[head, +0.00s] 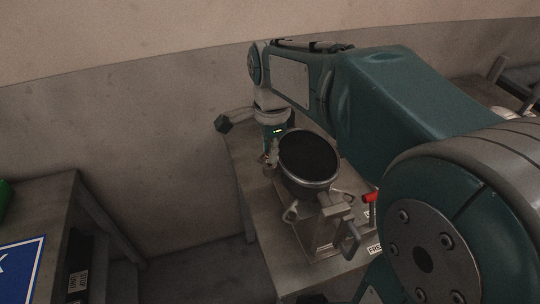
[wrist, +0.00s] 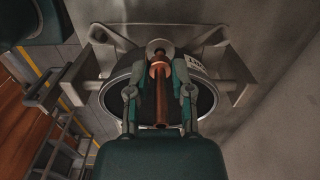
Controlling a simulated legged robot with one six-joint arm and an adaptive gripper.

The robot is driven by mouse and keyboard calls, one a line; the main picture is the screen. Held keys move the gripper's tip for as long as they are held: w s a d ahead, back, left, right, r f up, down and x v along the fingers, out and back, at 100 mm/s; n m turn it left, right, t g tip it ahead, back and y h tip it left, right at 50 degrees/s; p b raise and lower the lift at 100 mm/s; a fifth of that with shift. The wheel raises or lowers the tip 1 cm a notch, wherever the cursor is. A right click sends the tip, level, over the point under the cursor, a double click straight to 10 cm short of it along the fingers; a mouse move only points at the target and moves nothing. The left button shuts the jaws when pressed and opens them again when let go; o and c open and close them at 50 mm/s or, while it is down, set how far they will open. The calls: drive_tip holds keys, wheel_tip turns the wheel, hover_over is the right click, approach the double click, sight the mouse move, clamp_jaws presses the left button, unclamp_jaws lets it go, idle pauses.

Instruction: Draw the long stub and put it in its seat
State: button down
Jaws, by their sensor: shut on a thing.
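A long copper-coloured stub (wrist: 161,101) stands out between the fingers of my gripper (wrist: 158,78) in the wrist view, with a wider copper collar near its far end. The fingers are closed in on it from both sides. Behind it is a round dark-topped vessel with a pale metal rim, the compressor (head: 308,157) in the head view. There my gripper (head: 270,153) points down beside the vessel's left rim, and the stub is too small to make out. I cannot tell whether the stub's far end touches anything. No seat is clearly recognisable.
The vessel stands on a metal bench (head: 245,165) with brackets around it. A red handle (head: 370,197) and a label lie to its right. A second bench (head: 45,205) with a blue sign (head: 22,270) is at the left. A wall rises close behind.

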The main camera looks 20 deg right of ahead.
drive_tip(key=shift+r, duration=2.1)
drive_tip(key=shift+f, duration=0.1)
